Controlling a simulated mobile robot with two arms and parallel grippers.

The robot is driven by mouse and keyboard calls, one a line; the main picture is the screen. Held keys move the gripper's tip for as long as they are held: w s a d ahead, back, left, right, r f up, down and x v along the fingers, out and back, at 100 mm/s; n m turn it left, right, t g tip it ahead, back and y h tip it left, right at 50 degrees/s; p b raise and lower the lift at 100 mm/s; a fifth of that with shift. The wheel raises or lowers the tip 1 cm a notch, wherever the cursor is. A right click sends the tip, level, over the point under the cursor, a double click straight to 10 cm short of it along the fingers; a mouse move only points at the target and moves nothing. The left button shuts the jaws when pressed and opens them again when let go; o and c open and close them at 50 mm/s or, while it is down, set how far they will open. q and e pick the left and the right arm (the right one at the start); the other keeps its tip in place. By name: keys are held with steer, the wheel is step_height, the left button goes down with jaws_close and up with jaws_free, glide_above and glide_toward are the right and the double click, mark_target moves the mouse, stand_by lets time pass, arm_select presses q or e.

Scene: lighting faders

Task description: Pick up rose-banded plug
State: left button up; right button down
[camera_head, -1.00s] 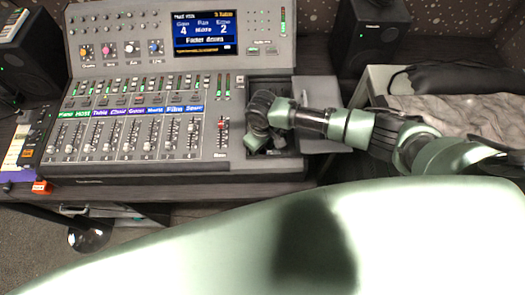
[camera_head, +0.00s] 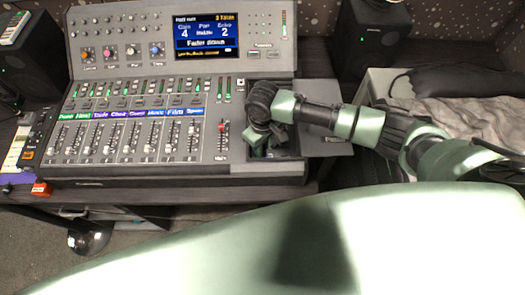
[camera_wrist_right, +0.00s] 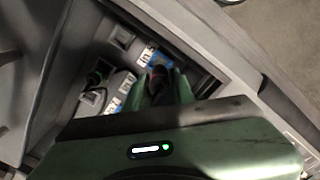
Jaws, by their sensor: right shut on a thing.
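My right gripper (camera_wrist_right: 162,86) is shut on a small dark plug (camera_wrist_right: 158,74) with a dull reddish tint, seen between its green fingers in the right wrist view. The plug's band is too small and dark to make out clearly. In the head view, my right gripper (camera_head: 257,137) points down into the open compartment (camera_head: 290,142) at the right end of the mixing console; the plug cannot be told apart there. My left gripper is not in view.
The console's faders (camera_head: 130,140) lie to the left, with a red-capped fader (camera_head: 222,128) nearest.

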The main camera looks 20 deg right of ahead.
step_height(320, 180, up, 19)
steer(key=p, duration=0.3)
steer(key=shift+f, duration=0.15)
stand_by(0.7)
